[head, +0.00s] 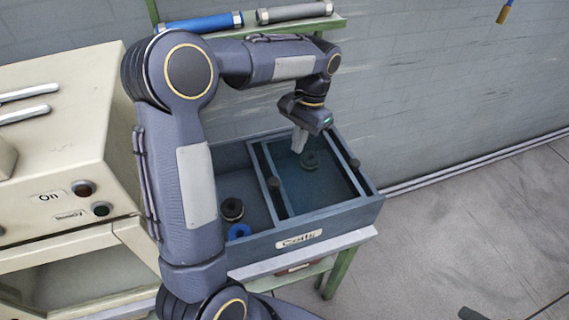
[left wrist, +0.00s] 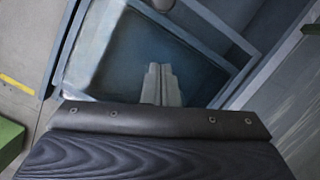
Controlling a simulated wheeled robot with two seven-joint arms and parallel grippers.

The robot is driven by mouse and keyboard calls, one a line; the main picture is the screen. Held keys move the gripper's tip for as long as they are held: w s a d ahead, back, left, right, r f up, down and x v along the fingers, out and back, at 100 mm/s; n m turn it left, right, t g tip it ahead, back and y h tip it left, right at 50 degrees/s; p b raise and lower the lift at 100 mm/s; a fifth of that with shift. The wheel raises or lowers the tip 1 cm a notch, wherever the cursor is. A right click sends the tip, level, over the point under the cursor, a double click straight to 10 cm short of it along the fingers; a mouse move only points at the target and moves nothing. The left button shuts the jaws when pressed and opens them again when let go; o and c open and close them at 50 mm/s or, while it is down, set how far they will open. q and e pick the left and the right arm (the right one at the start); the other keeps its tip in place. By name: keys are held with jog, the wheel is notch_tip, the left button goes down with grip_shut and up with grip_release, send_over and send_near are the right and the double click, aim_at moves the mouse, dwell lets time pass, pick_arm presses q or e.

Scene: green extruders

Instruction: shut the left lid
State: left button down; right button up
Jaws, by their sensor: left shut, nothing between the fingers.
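A blue-grey box (head: 345,217) with a label on its front stands on a bench. Its left part is uncovered and shows a dark coil (head: 231,209) and a blue coil (head: 239,231). I cannot clearly separate the two lids. My left gripper (head: 297,150) is shut and empty, pointing down above the right part. In the left wrist view its fingers (left wrist: 161,85) appear over the bluish pane (left wrist: 130,60); I cannot tell whether they touch it. My right gripper is not in view.
A cream machine (head: 60,150) with buttons stands left of the box. A green shelf behind holds a blue roller (head: 198,23) and a grey roller (head: 294,12). A grey wall is close behind the box. The floor to the right (head: 470,240) is mostly clear.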

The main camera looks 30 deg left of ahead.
aim_at(283, 181)
pick_arm(q)
jog(key=x, duration=0.3)
jog(key=shift+s+f, duration=0.15)
jog(key=shift+f, duration=0.25)
jog(key=s, duration=0.2)
jog(key=s+f+p, duration=0.1)
jog(key=shift+a, duration=0.4)
jog(key=shift+s+f, duration=0.1)
jog(key=shift+s, duration=0.25)
jog(key=shift+s+a+f, duration=0.1)
jog(key=shift+s, duration=0.05)
jog(key=s+a, duration=1.1)
jog(key=s, duration=0.3)
jog(key=shift+a, duration=0.4)
